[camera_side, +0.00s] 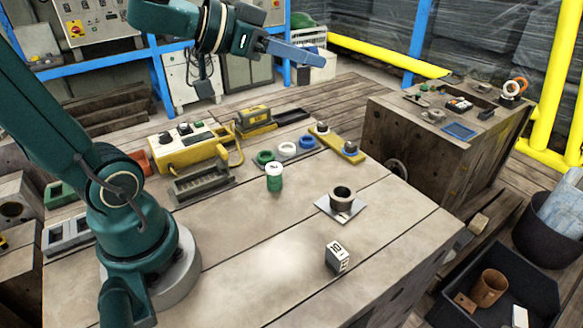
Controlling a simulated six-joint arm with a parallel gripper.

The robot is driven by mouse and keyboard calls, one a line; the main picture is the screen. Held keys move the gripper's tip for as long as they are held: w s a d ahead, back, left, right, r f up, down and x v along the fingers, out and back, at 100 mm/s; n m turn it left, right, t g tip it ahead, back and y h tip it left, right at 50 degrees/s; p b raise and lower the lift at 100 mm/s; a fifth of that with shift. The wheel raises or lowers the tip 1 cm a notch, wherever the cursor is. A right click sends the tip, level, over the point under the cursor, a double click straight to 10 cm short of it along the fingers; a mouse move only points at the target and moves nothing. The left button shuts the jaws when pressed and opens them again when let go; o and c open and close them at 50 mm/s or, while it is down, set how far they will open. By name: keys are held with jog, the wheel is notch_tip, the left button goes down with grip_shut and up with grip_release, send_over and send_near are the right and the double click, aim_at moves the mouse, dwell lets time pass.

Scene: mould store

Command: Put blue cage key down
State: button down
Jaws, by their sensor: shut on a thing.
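My gripper (264,44) is at the top of the view, raised well above the table and reaching to the right. It is shut on a long blue piece, the blue cage key (296,52), which sticks out to the right and slopes slightly down. The key is in the air and touches no surface that I can see. The fingers are small in this view, and their exact hold on the key is hard to make out. The wooden table (253,241) lies below, with wide bare areas at its front and middle.
On the table stand a green-and-white cup (274,183), a metal ring (342,193) on a plate, a numbered block (337,258), a yellow control box (177,157) and a yellow rack (336,142). A wooden crate (430,155) stands right, a dark bin (540,287) lower right.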

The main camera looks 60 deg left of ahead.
jog(key=s+a+f+n+g+y, duration=0.1)
jog(key=a+f+n+g+y, duration=0.35)
jog(key=a+n+y, duration=0.4)
jog(key=s+a+f+n+g+y, duration=0.1)
jog(key=a+f+n+g+y, duration=0.35)
jog(key=a, duration=0.75)
jog(key=s+a+f+n+g+y, duration=0.1)
jog(key=s+f+n+g, duration=0.1)
jog(key=s+n+g, duration=0.4)
jog(key=s+a+f+n+g+y, duration=0.1)
jog(key=s+f+n+g, duration=0.15)
jog(key=s+n, duration=0.4)
jog(key=shift+m+g, duration=0.45)
jog(key=w+d+f, duration=0.1)
jog(key=w+f, duration=0.1)
jog(key=w, duration=0.1)
jog(key=w+d+f, duration=0.1)
jog(key=w+f, duration=0.1)
jog(key=w, duration=0.1)
jog(key=w+d+f, duration=0.1)
jog(key=w+f, duration=0.1)
jog(key=w, duration=0.1)
jog(key=shift+w+d, duration=0.1)
jog(key=shift+d, duration=0.2)
jog(key=shift+f, duration=2)
jog(key=shift+f, duration=0.1)
